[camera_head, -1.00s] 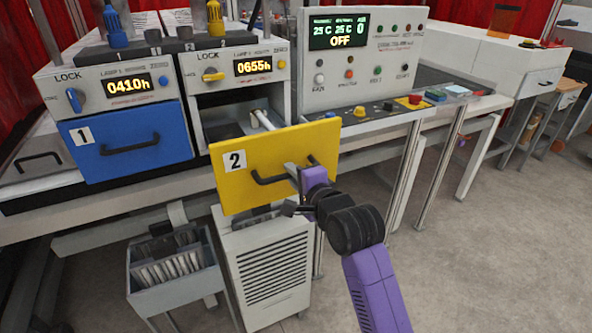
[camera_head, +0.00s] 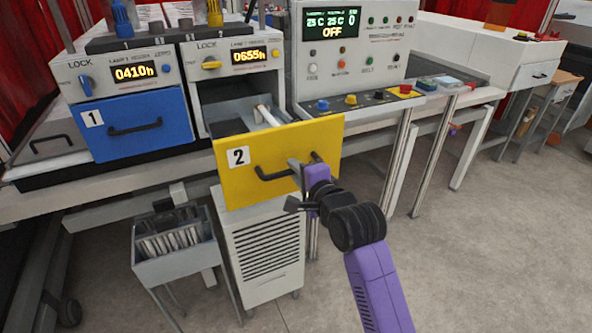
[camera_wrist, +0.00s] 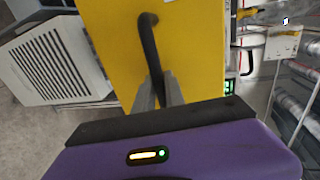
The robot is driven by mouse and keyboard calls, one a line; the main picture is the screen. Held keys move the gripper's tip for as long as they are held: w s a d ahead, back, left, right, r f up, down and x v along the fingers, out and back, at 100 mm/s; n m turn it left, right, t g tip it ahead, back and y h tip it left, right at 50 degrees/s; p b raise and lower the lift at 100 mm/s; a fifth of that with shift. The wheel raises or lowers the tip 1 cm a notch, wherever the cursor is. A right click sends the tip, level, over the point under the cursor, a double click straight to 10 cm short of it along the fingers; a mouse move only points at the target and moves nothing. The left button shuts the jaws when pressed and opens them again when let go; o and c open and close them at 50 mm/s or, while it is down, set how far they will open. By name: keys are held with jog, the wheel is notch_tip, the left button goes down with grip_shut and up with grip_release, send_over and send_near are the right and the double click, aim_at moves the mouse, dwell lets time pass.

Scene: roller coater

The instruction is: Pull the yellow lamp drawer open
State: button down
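The yellow lamp drawer (camera_head: 278,160), marked 2, stands pulled out from its housing, and a pale lamp tube (camera_head: 266,115) shows inside behind its front. Its black handle (camera_head: 274,174) runs across the front. My gripper (camera_head: 297,171) is at the right part of this handle. In the wrist view, the yellow front (camera_wrist: 192,48) fills the middle, and the two fingers of my gripper (camera_wrist: 158,88) close around the end of the black handle (camera_wrist: 149,42). The exact contact between the fingers is partly hidden.
The blue drawer (camera_head: 138,125), marked 1, is shut to the left. A control panel (camera_head: 352,50) stands to the right. Below are a grey vented cabinet (camera_head: 265,250) and a bin of plates (camera_head: 172,255). The floor (camera_head: 480,250) at right is clear.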

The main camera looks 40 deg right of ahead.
jog(key=c, duration=1.4)
grip_release()
jog(key=b+v, duration=0.1)
jog(key=v, duration=0.6)
jog(key=shift+s, duration=0.35)
jog(key=shift+a, duration=0.1)
